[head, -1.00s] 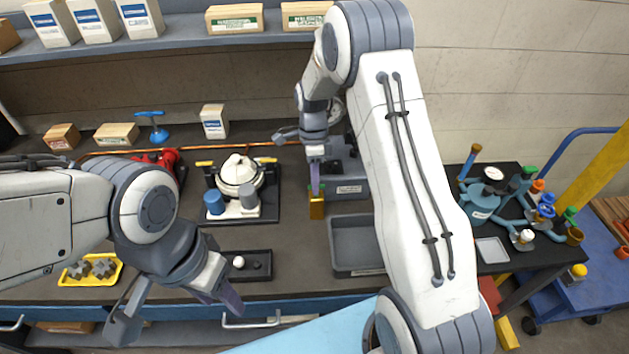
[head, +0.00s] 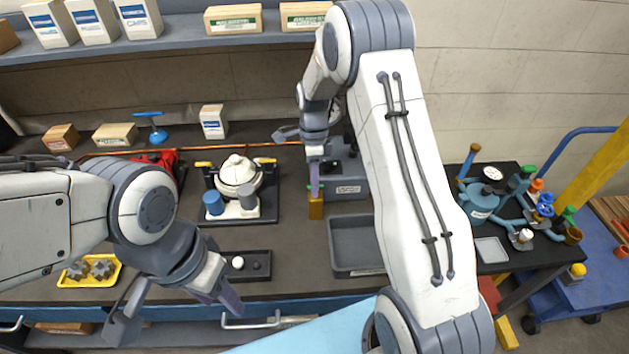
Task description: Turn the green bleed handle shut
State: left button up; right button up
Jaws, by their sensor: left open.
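A small brass-coloured fitting (head: 316,208) stands on the bench near the middle, with a trace of green at its top. My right gripper (head: 315,186) points down right over it, its fingers covering most of the green part. From this angle the fingers overlap, so I cannot tell whether they grip it. My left gripper (head: 176,308) is open and empty, at the bench's front edge at lower left. Other green handles show at far right: one (head: 528,171) on the blue pipework and one (head: 568,213) near the cart.
A grey machine (head: 346,178) stands behind the fitting and an empty grey tray (head: 357,270) to its right front. A white-topped motor assembly (head: 238,176) stands to the left.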

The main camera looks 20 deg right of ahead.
notch_tip(320, 180, up, 10)
jog(key=w+b, duration=0.2)
jog(key=shift+d+r, duration=0.15)
jog(key=shift+d, duration=0.2)
